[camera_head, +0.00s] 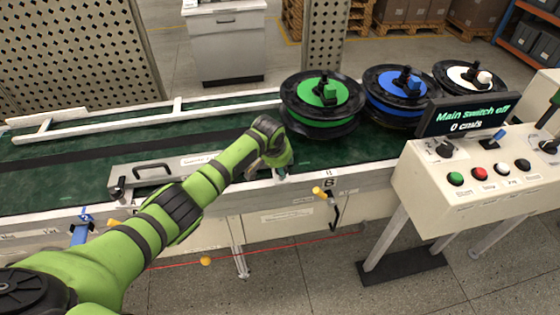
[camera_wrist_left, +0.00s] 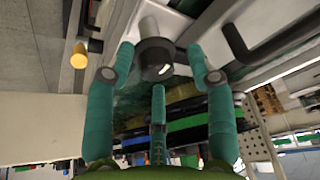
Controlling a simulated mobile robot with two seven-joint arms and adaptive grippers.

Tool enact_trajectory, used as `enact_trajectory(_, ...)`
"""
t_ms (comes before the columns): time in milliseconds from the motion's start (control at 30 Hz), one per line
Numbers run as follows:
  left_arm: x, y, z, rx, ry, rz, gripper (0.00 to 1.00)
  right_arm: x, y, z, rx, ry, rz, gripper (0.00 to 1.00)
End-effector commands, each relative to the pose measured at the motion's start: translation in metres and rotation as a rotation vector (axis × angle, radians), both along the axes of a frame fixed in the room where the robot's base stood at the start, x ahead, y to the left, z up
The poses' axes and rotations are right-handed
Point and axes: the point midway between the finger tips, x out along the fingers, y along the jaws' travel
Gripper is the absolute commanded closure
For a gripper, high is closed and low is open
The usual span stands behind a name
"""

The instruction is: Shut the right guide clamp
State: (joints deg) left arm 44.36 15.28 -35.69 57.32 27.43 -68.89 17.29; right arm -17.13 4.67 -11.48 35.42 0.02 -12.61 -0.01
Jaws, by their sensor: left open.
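My left gripper (camera_head: 281,168) reaches over the conveyor's front edge, right of the guide rail (camera_head: 170,172). In the left wrist view, its teal fingers (camera_wrist_left: 160,85) are open around a black round knob (camera_wrist_left: 155,60) on a grey post, likely the right guide clamp; contact is unclear. The head view hides this knob behind the gripper. A black bent handle (camera_wrist_left: 240,45) is right of the knob in the wrist view. A yellow-tipped black lever (camera_head: 319,192) sits on the conveyor's front side, right of the gripper. My right gripper is not in view.
Green (camera_head: 321,93), blue (camera_head: 395,86) and white-centred (camera_head: 470,76) wheels stand at the conveyor's far right. A control panel (camera_head: 490,165) with a screen reading "Main switch off" stands at the right.

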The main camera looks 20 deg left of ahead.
Motion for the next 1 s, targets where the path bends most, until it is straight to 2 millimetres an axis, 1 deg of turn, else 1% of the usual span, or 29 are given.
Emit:
enact_trajectory(133, -0.003, 0.0, 0.007, -0.001, 0.0, -0.002, 0.46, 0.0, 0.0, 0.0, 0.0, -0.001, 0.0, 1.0)
enact_trajectory(267, -0.01, 0.001, 0.021, -0.001, -0.001, -0.001, 0.46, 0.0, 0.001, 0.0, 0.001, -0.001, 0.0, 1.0)
enact_trajectory(600, -0.033, 0.003, 0.082, -0.001, -0.004, 0.0, 0.46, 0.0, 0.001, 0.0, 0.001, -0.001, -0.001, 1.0)
enact_trajectory(700, -0.039, 0.004, 0.096, -0.001, -0.005, 0.001, 0.46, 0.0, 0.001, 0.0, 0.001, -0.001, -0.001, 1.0)
enact_trajectory(833, -0.044, 0.004, 0.107, 0.0, -0.003, 0.001, 0.46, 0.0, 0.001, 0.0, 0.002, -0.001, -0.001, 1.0)
enact_trajectory(1000, -0.045, 0.004, 0.111, 0.0, -0.003, 0.002, 0.46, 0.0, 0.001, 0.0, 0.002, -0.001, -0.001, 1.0)
